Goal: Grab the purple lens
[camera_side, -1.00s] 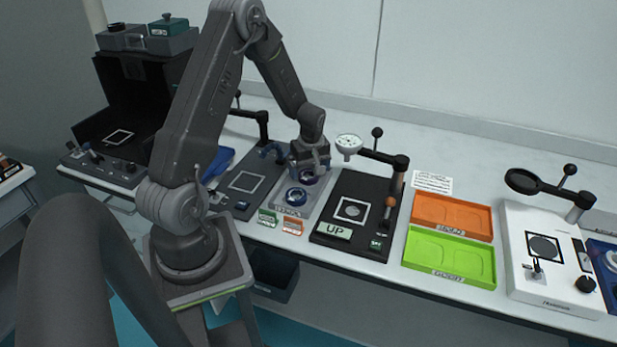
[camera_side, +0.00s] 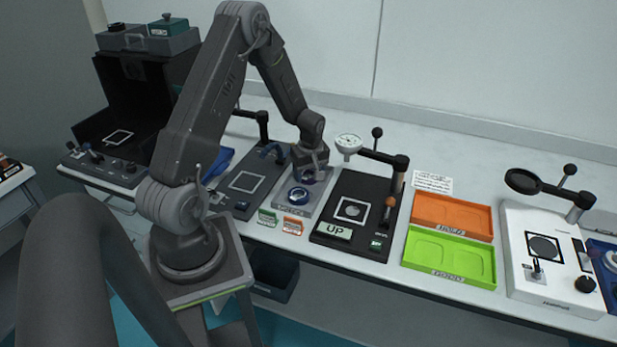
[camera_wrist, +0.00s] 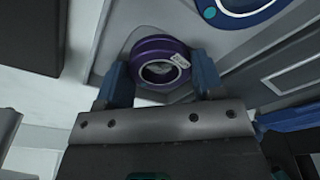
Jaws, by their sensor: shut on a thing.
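The purple lens (camera_wrist: 160,62) is a thick ring with a white label, seen between my gripper's two blue fingers (camera_wrist: 160,82) in the wrist view. My gripper is shut on it. In the side view my gripper (camera_side: 311,174) is over the back part of the grey lens tray (camera_side: 313,200), and the lens is a small dark purple shape there. A blue-rimmed lens (camera_side: 298,195) lies in the front of the tray. It also shows in part at the top right of the wrist view (camera_wrist: 240,12). I cannot tell whether the purple lens is clear of the tray.
A black gauge station (camera_side: 331,217) with a dial (camera_side: 349,143) on an arm stands just right of the tray. A black plate with a white square (camera_side: 245,182) is at its left. Orange (camera_side: 451,215) and green (camera_side: 449,257) trays lie farther right.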

